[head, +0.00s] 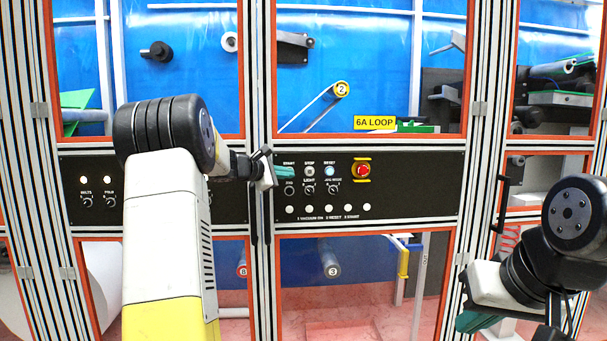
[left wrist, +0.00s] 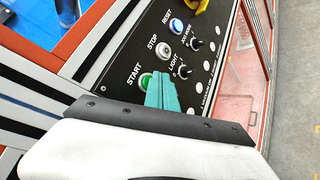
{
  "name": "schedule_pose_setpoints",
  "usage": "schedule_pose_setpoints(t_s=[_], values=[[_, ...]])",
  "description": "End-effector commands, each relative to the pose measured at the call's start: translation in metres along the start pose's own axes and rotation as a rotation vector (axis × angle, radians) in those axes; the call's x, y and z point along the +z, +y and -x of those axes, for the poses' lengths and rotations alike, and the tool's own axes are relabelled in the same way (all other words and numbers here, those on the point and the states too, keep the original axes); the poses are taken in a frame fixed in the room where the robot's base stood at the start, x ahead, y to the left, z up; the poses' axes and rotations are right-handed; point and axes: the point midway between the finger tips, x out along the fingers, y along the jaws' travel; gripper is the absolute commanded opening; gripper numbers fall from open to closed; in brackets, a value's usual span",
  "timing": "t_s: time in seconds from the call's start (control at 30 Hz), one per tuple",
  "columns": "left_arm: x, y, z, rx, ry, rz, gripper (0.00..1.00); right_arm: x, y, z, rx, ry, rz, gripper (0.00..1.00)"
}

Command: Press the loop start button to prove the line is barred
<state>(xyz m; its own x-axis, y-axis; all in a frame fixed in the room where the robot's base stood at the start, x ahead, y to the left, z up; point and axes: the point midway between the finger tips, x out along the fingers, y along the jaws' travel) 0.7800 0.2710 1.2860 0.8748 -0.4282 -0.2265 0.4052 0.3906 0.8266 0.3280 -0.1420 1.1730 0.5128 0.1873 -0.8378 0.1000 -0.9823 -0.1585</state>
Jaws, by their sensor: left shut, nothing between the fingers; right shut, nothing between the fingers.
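The black control panel (head: 420,190) is set in the frame at the middle. In the left wrist view, the green START button (left wrist: 146,79) shows at the left end of its button row, partly covered by my fingers. My left gripper (head: 286,172) is shut and empty, its teal fingertips over the START position in the head view. The same fingertips (left wrist: 162,92) overlap the button's right edge in the left wrist view. I cannot tell whether they touch it. My right gripper (head: 478,321) is shut and empty at the lower right, away from the panel.
STOP (head: 310,171), blue-lit RESET (head: 330,171) and a red emergency stop on a yellow plate (head: 362,170) are right of START. Switches and white lamps sit below. A yellow "6A LOOP" sign (head: 374,123) is above. A black handle (head: 502,204) sticks out at right.

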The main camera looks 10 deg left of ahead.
Motion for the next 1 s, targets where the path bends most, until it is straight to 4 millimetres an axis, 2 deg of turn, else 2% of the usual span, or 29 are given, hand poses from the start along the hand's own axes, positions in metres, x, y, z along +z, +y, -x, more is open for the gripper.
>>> schedule_pose_setpoints(t_s=[1.0], values=[[-0.0045, 0.0039, -0.0055, 0.000, 0.001, 0.001, 0.00, 0.0000, 0.0000, 0.0000, 0.000, 0.000, 0.000, 0.00]])
